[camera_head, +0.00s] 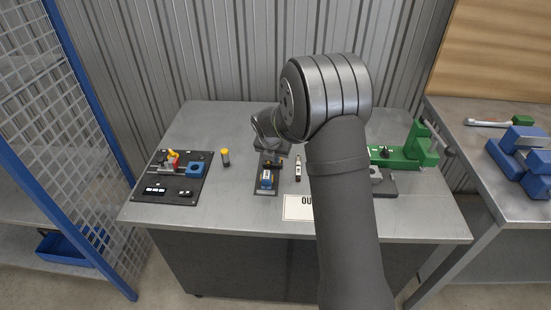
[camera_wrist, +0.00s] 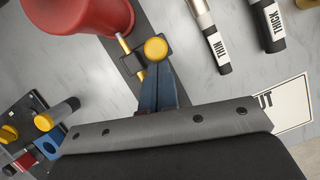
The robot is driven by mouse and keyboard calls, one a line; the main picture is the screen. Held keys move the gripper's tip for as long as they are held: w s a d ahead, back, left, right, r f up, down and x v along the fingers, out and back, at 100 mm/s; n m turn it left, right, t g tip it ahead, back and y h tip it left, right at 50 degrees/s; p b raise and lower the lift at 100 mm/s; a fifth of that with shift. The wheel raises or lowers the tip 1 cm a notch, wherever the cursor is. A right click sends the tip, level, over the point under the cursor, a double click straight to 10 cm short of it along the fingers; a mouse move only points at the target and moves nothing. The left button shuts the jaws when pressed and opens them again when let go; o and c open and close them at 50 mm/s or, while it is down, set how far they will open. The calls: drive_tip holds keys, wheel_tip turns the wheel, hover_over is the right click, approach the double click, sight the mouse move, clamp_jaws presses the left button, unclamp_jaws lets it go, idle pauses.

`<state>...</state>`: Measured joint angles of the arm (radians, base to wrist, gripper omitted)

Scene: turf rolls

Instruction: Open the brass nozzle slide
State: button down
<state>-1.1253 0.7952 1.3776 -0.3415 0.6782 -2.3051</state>
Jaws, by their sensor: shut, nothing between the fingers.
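In the wrist view a round brass-yellow knob (camera_wrist: 155,48) sits at a small black block (camera_wrist: 131,62), with a thin yellow rod (camera_wrist: 122,43) passing by it. These look like the nozzle slide; I cannot tell its position. A large red rounded body (camera_wrist: 85,12) stands close behind, cut off by the picture edge. My gripper (camera_wrist: 155,66) shows as tapering blue fingers, shut together and empty. The fingertips are at the near side of the knob; whether they touch it is unclear. In the head view my arm hides much of this area, and I cannot make out my fingers.
A THIN tube (camera_wrist: 221,55) and a THICK tube (camera_wrist: 270,28) lie right of the knob. A green fixture (camera_head: 412,150) stands at right.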

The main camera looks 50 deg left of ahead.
drive_tip(key=shift+w+a, duration=0.25)
drive_tip(key=shift+w, duration=0.1)
